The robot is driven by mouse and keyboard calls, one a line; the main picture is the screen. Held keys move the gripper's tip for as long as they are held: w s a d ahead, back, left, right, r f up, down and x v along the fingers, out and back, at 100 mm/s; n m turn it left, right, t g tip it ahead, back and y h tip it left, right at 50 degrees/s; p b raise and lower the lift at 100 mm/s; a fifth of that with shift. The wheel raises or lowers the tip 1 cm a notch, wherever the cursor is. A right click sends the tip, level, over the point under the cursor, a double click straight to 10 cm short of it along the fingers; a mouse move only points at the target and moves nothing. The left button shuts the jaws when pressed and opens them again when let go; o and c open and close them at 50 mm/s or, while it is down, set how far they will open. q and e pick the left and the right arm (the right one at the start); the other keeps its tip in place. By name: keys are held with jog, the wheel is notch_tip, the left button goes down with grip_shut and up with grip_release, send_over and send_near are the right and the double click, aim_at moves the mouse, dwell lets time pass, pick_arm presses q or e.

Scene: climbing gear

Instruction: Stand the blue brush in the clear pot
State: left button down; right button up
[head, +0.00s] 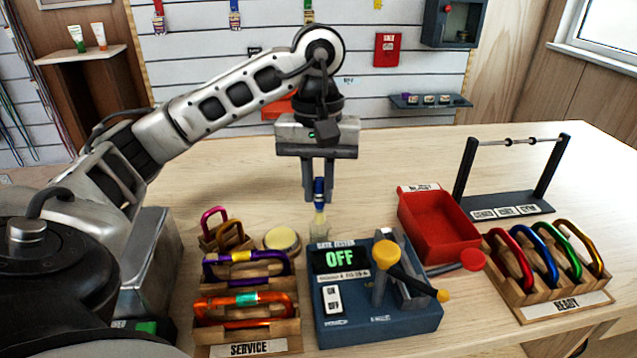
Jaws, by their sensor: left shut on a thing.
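My left gripper (319,196) points straight down above the middle of the table, behind the blue tester box. The clear pot (319,230) is faint and stands just behind the tester, under the brush. The brush's lower end is at or just inside the pot's mouth; I cannot tell exactly which. My right gripper is not in view.
The gate tester (380,315) reads OFF, its levers to the right. A round tin (282,241) and the service rack (247,335) with carabiners are left. A red tray (440,235), a black bar stand (512,205) and the ready rack (560,300) are right. The table behind the gripper is clear.

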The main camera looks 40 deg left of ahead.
aim_at(318, 203)
pick_arm(q)
jog(key=shift+f+b, duration=0.9)
jog(key=shift+f, duration=0.15)
jog(key=shift+f+b, duration=1)
jog(key=shift+f, duration=0.05)
jog(key=c, duration=1.3)
grip_release()
